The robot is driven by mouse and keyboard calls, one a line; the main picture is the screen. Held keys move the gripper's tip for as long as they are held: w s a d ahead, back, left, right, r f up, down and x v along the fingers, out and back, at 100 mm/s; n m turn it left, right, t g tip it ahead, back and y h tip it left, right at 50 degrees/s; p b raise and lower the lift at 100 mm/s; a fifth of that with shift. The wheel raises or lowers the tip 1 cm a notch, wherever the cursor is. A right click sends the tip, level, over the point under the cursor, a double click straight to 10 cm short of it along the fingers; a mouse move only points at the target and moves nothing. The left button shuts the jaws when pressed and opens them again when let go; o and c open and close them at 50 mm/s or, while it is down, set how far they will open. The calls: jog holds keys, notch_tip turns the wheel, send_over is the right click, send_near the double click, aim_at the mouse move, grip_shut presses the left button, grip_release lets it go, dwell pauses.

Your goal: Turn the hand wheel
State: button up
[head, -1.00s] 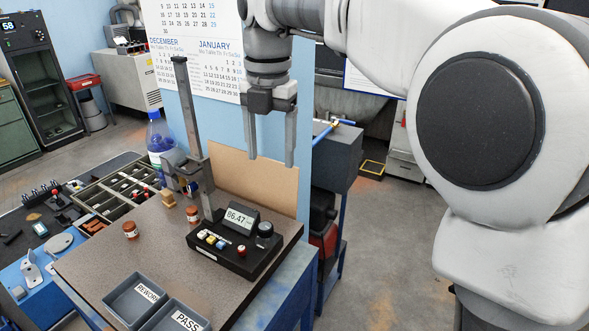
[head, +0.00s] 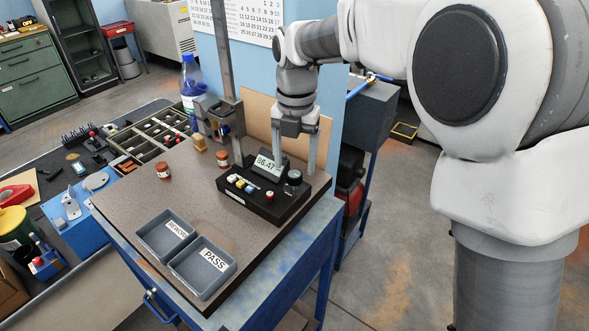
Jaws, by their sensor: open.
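The hand wheel appears to be the black round knob (head: 294,178) on the right end of the gauge's black base (head: 262,205), beside the tilted display (head: 268,166) reading 86.47. My gripper (head: 295,170) points down, open and empty. Its two fingers appear on the left and right of the knob in the picture, with the tips about level with its top. I cannot tell whether they touch it. The left finger covers part of the display's right edge.
The gauge's tall column (head: 223,60) with its carriage (head: 218,115) rises left of my gripper. Small jars (head: 163,171) stand on the plate (head: 140,200). REWORK (head: 150,241) and PASS (head: 187,278) trays sit at the front. A blue bottle (head: 188,88) stands behind.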

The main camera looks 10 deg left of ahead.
aim_at(294, 181)
jog(key=shift+f, duration=1.35)
grip_shut()
